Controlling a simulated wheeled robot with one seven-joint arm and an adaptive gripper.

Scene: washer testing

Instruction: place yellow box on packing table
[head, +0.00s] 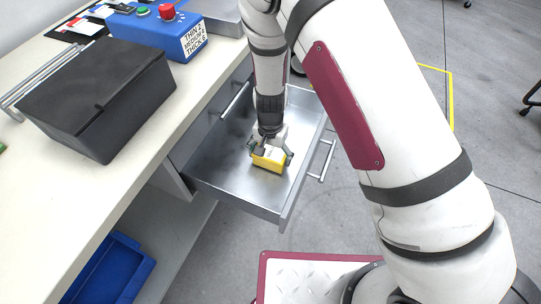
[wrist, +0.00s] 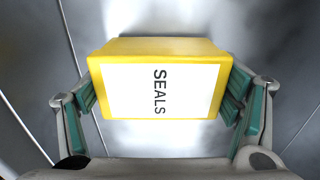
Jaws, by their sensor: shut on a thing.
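A yellow box (head: 269,158) with a white label is in the open metal drawer (head: 222,168) under the table. In the wrist view the label on the yellow box (wrist: 160,85) reads SEALS. My gripper (head: 268,150) is shut on the box, with a teal-padded finger at each side of it in the wrist view (wrist: 163,100). I cannot tell if the box touches the drawer floor. The long pale table top (head: 140,142) runs along the left, above the drawer.
A black lidded box (head: 98,95) and a blue control box (head: 160,35) with a red button stand on the table top. A blue bin (head: 108,270) is on the shelf below. The table's front strip is clear. Drawer walls surround my gripper.

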